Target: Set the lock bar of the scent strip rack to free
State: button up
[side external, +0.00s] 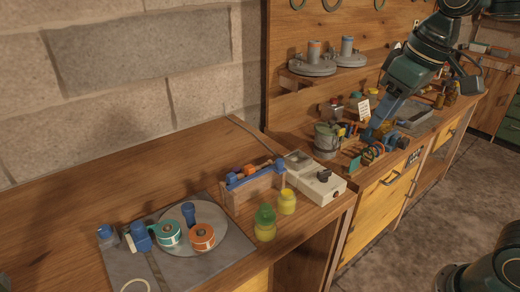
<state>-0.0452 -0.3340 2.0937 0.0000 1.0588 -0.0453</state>
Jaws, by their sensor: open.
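My gripper (379,127) is at the end of the green arm, reaching down from the upper right to the far bench. Its blue fingers are low over a small cluster of coloured upright pieces (372,153) near the bench's front edge. The cluster may be the scent strip rack, but it is too small to be sure. I cannot make out a lock bar or its setting there. The gripper is open; I cannot tell whether it touches anything.
A grey pot (326,140) and small jars crowd the left of the gripper; a grey tray (415,116) lies to its right. A pale switch box (317,182), green jar (265,223) and yellow jar (287,202) stand on the near bench. Its left part is clear.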

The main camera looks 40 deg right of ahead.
jog(key=w+a+n+g, duration=0.1)
jog(key=w+a+g, duration=0.1)
jog(key=w, duration=0.9)
jog(key=n+g, duration=0.1)
jog(key=g, duration=0.1)
send_over(280, 161)
notch_tip(280, 161, down, 6)
jog(key=shift+r, duration=0.1)
jog(key=shift+f, duration=6.9)
grip_shut()
